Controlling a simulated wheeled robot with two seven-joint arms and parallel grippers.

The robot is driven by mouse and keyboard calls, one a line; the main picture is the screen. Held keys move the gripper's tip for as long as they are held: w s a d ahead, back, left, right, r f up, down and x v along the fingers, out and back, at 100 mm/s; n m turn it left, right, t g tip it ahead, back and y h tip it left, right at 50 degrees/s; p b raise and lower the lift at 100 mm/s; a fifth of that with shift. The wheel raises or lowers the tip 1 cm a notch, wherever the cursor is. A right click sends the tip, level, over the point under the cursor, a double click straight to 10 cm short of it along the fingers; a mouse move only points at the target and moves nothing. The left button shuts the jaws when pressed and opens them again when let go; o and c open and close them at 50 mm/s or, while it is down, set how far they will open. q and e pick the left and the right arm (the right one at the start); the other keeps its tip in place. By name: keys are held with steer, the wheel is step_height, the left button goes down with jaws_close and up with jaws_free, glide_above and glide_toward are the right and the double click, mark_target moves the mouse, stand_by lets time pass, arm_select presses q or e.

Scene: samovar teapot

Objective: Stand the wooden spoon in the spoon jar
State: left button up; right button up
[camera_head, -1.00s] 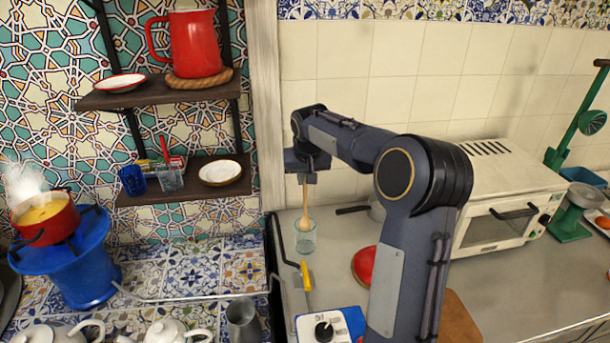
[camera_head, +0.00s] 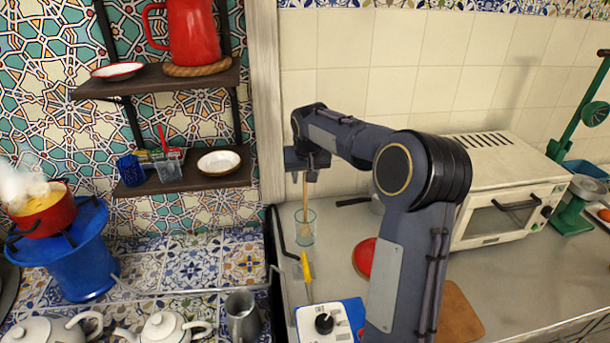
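The wooden spoon (camera_head: 304,198) is upright, its handle top between the fingers of my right gripper (camera_head: 304,174). Its lower end is inside the spoon jar (camera_head: 305,228), a clear greenish glass on the counter. Whether it touches the jar's bottom is not clear. My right gripper points down above the jar's mouth; at this size I cannot tell whether its fingers press on the handle or stand slightly apart. My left gripper is not in view.
A yellow-handled tool (camera_head: 306,267) and a white and blue device with a black knob (camera_head: 325,321) lie in front of the jar. A red round object (camera_head: 364,257) is to its right, partly behind my arm. Shelves (camera_head: 185,180) hang at the left; a toaster oven (camera_head: 500,215) stands right.

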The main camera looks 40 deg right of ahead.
steer(key=v, duration=0.7)
steer(key=shift+r+b, duration=0.35)
steer(key=shift+b, duration=0.1)
steer(key=shift+s, duration=0.1)
steer(key=shift+a, duration=0.1)
stand_by(0.5)
steer(key=s+a+f+n+t+y, duration=0.1)
steer(key=s+a+n+y, duration=0.15)
steer(key=s+a, duration=1.15)
steer(key=s+a+f+n+y, duration=0.1)
steer(key=s+a+f, duration=0.3)
steer(key=s, duration=0.3)
steer(key=s+a+f+y, duration=0.2)
steer(key=s+a+f, duration=0.3)
steer(key=s, duration=0.2)
steer(key=shift+s+a+n+t, duration=0.3)
steer(key=shift+a+n, duration=0.05)
steer(key=shift+a, duration=0.05)
steer(key=shift+d+y, duration=0.1)
steer(key=shift+y, duration=0.15)
